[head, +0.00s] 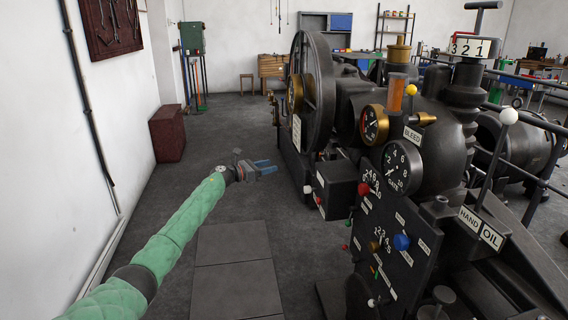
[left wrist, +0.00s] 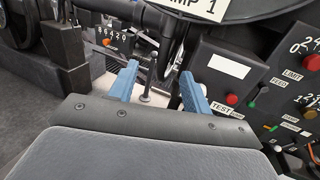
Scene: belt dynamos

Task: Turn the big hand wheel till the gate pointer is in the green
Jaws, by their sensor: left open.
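A large dark wheel (head: 316,90) stands upright at the left end of the black machine. I cannot tell for certain that it is the hand wheel. A black round dial (head: 398,168) with white numbers, which seems to be marked GATE, faces me on the machine; its pointer and any green zone are too small to read. My left gripper (head: 262,168) is open and empty, left of the machine and apart from it. In the left wrist view its blue fingers (left wrist: 158,88) stand apart, with a dark curved rim (left wrist: 235,14) above them. My right gripper is not in view.
A black control panel (head: 395,235) with knobs and labels stands right of my left gripper. A dark red box (head: 167,133) stands by the left wall. The floor (head: 205,185) around my left arm is clear.

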